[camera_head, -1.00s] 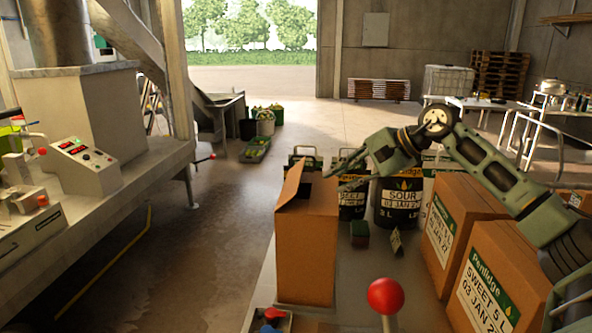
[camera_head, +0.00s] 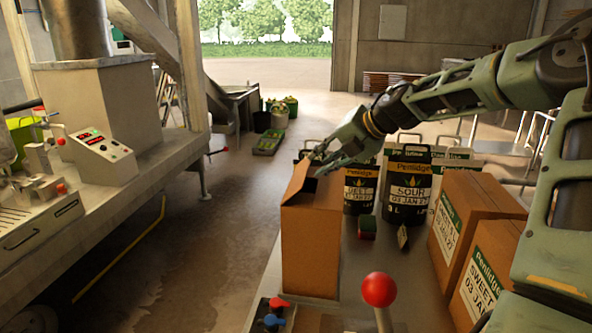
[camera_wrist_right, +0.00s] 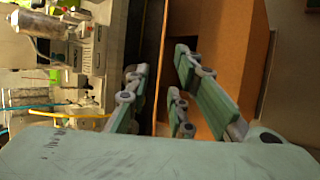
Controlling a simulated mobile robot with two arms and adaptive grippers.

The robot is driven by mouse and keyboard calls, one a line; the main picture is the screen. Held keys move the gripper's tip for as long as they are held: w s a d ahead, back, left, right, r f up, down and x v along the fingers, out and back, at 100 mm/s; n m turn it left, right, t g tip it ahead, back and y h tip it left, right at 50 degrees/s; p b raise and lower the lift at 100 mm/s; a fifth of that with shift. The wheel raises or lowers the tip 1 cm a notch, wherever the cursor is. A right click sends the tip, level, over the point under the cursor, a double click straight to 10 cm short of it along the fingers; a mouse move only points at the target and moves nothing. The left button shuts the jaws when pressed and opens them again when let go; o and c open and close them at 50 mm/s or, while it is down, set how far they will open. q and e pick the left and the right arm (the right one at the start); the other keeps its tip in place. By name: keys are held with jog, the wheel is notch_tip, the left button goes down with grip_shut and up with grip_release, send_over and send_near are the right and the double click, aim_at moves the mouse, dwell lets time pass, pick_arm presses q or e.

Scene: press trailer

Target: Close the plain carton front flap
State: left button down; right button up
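The plain brown carton (camera_head: 310,245) stands upright on the grey work surface, its top partly open with a dark gap. A flap (camera_head: 296,182) stands up at a slant along the left side of its top. My right gripper (camera_head: 318,164) is just above the carton's top, close to the raised flap; contact is unclear. In the right wrist view the right gripper (camera_wrist_right: 160,80) has its fingers spread, with a gap between them. A brown carton panel (camera_wrist_right: 220,30) lies beyond the fingers. My left gripper is not in view.
Labelled cartons (camera_head: 470,210) stand at right. A red-knobbed lever (camera_head: 380,290) rises in front. Open floor lies left.

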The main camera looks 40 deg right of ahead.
aim_at(305, 169)
jog(key=p+x, duration=0.1)
jog(key=x, duration=0.6)
jog(key=shift+d+f+p, duration=0.15)
jog(key=shift+f+p, duration=0.05)
jog(key=shift+p, duration=0.2)
jog(key=shift+c, duration=0.4)
grip_shut()
